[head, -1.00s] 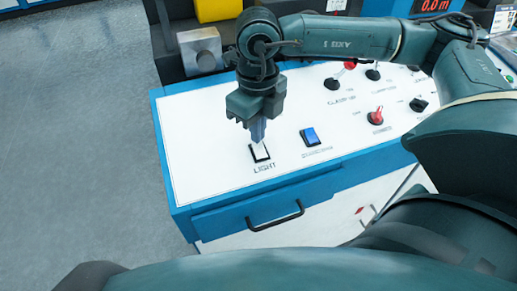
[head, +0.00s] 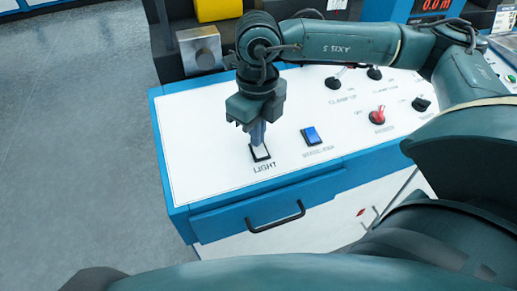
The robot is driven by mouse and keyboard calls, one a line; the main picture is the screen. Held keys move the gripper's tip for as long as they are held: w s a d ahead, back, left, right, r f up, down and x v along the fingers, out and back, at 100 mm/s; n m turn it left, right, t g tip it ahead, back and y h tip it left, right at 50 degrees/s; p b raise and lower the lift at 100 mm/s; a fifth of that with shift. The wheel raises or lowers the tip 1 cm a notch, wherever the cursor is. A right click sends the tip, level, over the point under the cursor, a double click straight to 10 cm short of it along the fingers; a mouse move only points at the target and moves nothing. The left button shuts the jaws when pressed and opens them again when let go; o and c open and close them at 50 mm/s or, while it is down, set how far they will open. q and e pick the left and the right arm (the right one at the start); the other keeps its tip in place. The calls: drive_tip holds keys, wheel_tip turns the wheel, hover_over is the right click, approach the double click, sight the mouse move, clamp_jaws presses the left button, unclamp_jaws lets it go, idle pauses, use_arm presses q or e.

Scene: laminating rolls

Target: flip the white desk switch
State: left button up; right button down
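The white desk switch (head: 260,153) is a white rocker in a black frame, labelled LIGHT, on the white top of the blue-edged desk (head: 205,170). My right gripper (head: 257,140) points straight down over it, its fingertips at the rear part of the rocker and hiding some of it. The fingers look closed together with nothing between them. The tips seem to touch the switch or hover just above it; I cannot tell which. My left gripper is not in view.
A blue switch (head: 311,135) sits just right of the white one. A drawer handle (head: 275,216) sticks out of the desk front. The left part of the desktop is clear.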

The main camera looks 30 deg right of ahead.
drive_tip(key=shift+f, duration=0.2)
wheel_tip(320, 180, up, 7)
drive_tip(key=p, duration=0.4)
idle(0.3)
idle(0.5)
